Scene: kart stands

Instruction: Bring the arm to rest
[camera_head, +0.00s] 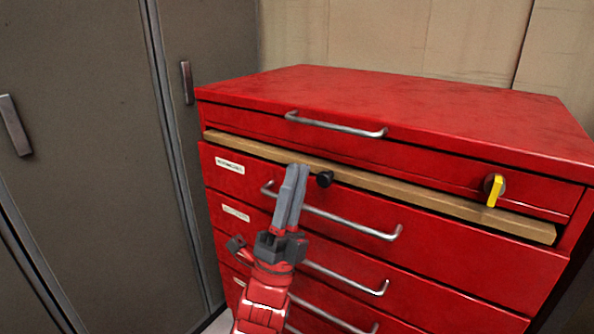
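My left gripper (296,170) reaches up from the bottom of the picture in front of a red drawer cabinet (420,110). Its two grey fingers lie close together and look shut, with nothing visible between them. They overlap the second drawer's metal handle (350,219) in the picture; I cannot tell whether they touch it. A black knob (324,179) shows just right of the fingertips. My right gripper is not in view.
A wooden strip (420,195) runs across the cabinet below the top drawer. A yellow latch (494,189) is at its right. More metal handles (345,279) are lower down. Grey lockers (80,150) stand at left. The cabinet's top is clear.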

